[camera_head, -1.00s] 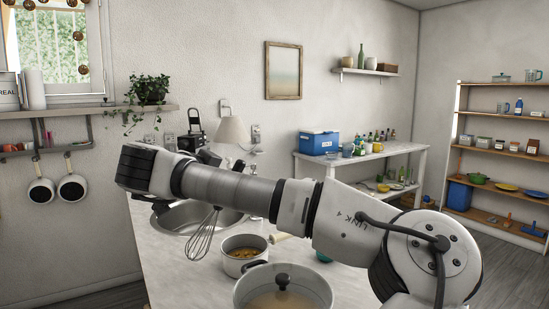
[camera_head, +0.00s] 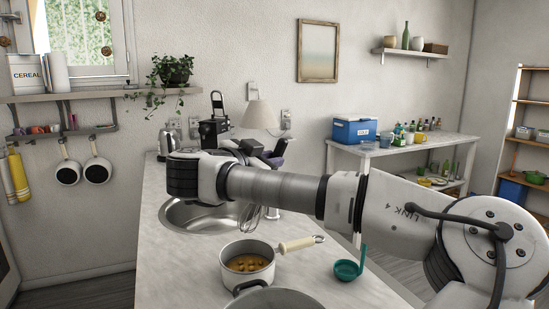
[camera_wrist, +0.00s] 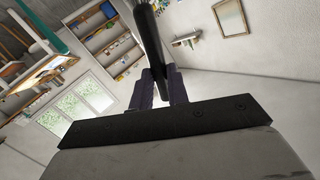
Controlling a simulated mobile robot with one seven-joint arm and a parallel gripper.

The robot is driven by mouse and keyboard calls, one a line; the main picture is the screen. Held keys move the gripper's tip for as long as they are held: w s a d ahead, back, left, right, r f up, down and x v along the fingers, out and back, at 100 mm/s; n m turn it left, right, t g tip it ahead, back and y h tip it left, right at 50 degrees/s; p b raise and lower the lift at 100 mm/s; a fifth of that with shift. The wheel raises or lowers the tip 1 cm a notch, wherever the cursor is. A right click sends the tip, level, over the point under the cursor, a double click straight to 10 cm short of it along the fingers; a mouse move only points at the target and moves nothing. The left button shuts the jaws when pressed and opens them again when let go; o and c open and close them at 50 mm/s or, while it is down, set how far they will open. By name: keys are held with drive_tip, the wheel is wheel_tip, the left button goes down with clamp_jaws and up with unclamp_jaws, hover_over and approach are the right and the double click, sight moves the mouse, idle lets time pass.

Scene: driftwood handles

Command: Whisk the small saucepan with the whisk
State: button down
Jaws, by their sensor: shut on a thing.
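The small saucepan (camera_head: 248,262) stands on the counter with yellowish food with darker pieces inside. Its cream handle (camera_head: 297,244) points right. The whisk (camera_head: 253,218) shows as wire loops below my arm, above and behind the saucepan and apart from it; my arm hides its upper part. My gripper (camera_head: 275,153) is at the far side of my arm, partly hidden. In the wrist view my gripper (camera_wrist: 161,88) is shut on the whisk's dark handle (camera_wrist: 150,40), which runs up between the two fingers.
A larger pot (camera_head: 275,299) stands in front of the saucepan, cut off by the frame. A teal ladle (camera_head: 349,267) lies to the right. The sink (camera_head: 203,216) is behind left, with a lamp (camera_head: 259,117) and kettle (camera_head: 168,139) farther back. The front-left counter is clear.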

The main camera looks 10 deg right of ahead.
wheel_tip(320, 180, down, 11)
drive_tip(key=b, duration=0.9)
drive_tip(key=shift+a+f, duration=0.1)
idle(0.4)
